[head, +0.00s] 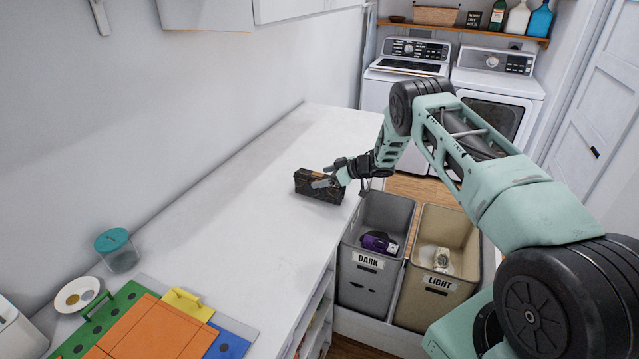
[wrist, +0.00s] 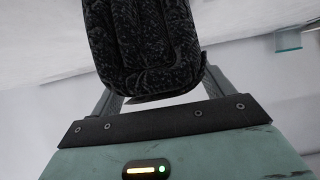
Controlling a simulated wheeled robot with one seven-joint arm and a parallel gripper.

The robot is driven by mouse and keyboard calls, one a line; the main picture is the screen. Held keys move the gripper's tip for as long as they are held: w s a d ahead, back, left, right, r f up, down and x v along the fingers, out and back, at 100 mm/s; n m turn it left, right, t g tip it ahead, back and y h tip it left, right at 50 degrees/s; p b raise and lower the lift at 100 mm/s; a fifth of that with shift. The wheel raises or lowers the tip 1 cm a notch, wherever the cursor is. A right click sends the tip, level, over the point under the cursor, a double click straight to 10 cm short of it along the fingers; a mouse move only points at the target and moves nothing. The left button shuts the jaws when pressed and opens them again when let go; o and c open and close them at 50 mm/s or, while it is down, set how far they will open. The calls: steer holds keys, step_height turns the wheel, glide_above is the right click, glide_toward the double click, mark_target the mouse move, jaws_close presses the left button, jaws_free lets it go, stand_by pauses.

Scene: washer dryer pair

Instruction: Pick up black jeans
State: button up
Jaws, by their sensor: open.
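The black jeans (head: 318,190) lie as a folded dark bundle on the white counter, near its right edge. In the wrist view the folded dark cloth (wrist: 152,40) fills the top middle. My gripper (head: 330,180) is at the right end of the bundle in the head view. Its jaws are open, with the cloth between the two fingers in the wrist view. I cannot tell whether the fingers touch the cloth.
A grey DARK bin (head: 365,285) and a beige LIGHT bin (head: 425,300) stand right of the counter, each with items inside. Coloured boards (head: 150,330), a plate (head: 77,294) and a teal-lidded jar (head: 117,252) occupy the near counter. The counter's middle (head: 235,225) is clear.

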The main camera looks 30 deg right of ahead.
steer(key=shift+w+r, duration=0.1)
steer(key=c, duration=1.5)
step_height(320, 180, up, 9)
steer(key=b, duration=0.4)
steer(key=shift+r, duration=0.5)
